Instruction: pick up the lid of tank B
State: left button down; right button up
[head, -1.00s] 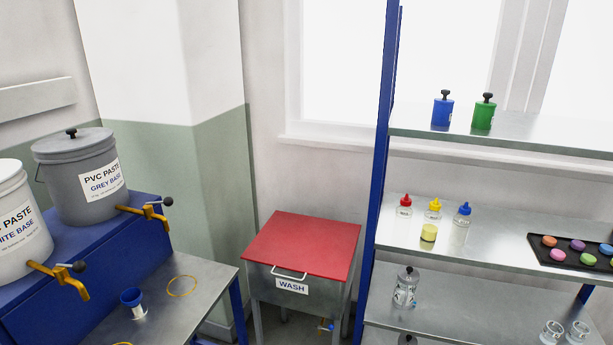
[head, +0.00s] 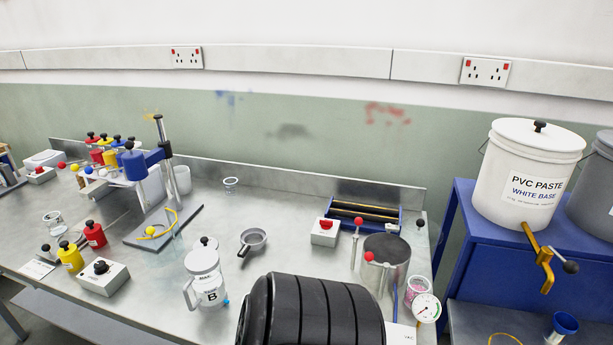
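Tank B (head: 207,290) is a pale, whitish jug with a black letter B on its front. It stands upright on the metal bench in the head view, left of the picture's middle. It has a handle on its left and a small blue part low on its right. Its whitish lid (head: 202,260) appears to sit on top, with a small dark knob above it. Neither of my grippers is in view, and nothing is seen touching the lid.
A grey pan (head: 252,240) lies right of the tank. A control box (head: 103,277) and red and yellow bottles stand to its left. A press stand (head: 163,225) is behind left. A large black ribbed shape hides the bench front to the right.

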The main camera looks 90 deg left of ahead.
aim_at(209, 241)
jog(key=u, duration=3.45)
